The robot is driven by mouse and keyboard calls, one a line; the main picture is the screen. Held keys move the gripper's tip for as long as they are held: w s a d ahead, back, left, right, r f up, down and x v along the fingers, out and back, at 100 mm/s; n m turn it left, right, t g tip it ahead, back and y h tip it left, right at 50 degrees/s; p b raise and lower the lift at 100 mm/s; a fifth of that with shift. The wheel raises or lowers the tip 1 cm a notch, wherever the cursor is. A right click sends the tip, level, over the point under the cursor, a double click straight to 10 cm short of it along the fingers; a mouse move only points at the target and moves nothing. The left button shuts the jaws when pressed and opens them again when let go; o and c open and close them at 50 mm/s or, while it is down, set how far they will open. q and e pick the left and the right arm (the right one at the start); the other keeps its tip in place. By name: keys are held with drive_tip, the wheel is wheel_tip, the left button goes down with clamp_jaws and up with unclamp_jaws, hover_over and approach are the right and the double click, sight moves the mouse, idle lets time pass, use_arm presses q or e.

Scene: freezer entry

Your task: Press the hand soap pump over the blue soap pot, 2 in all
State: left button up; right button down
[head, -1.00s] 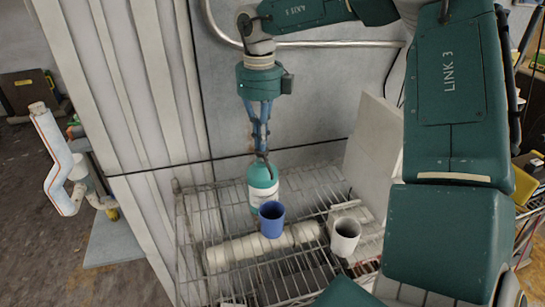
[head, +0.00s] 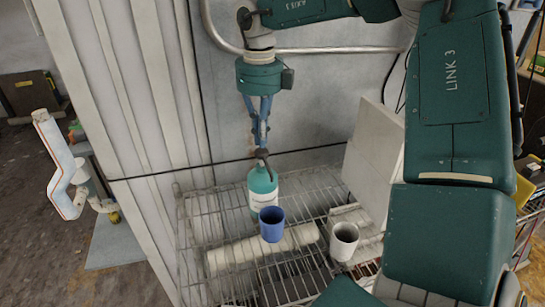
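The hand soap bottle (head: 262,196) is teal with a pale label and a dark pump. It stands upright on the wire rack, behind the blue soap pot (head: 272,224), which hides part of its lower side. The pot is open-topped and stands just in front of the bottle. My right gripper (head: 261,148) points down from above, its blue fingers close together at the tips, directly over the pump head. It looks shut; whether the tips touch the pump is hard to tell. The pot's inside is dark, so any soap cannot be seen. My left gripper is not in view.
A white cup (head: 344,241) stands right of the blue pot on the wire rack (head: 215,215). A pale panel (head: 374,150) leans at the right, and a ribbed wall edge (head: 150,120) rises at the left.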

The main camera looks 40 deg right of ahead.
wheel_tip(320, 180, up, 6)
drive_tip(key=p, duration=0.4)
idle(0.7)
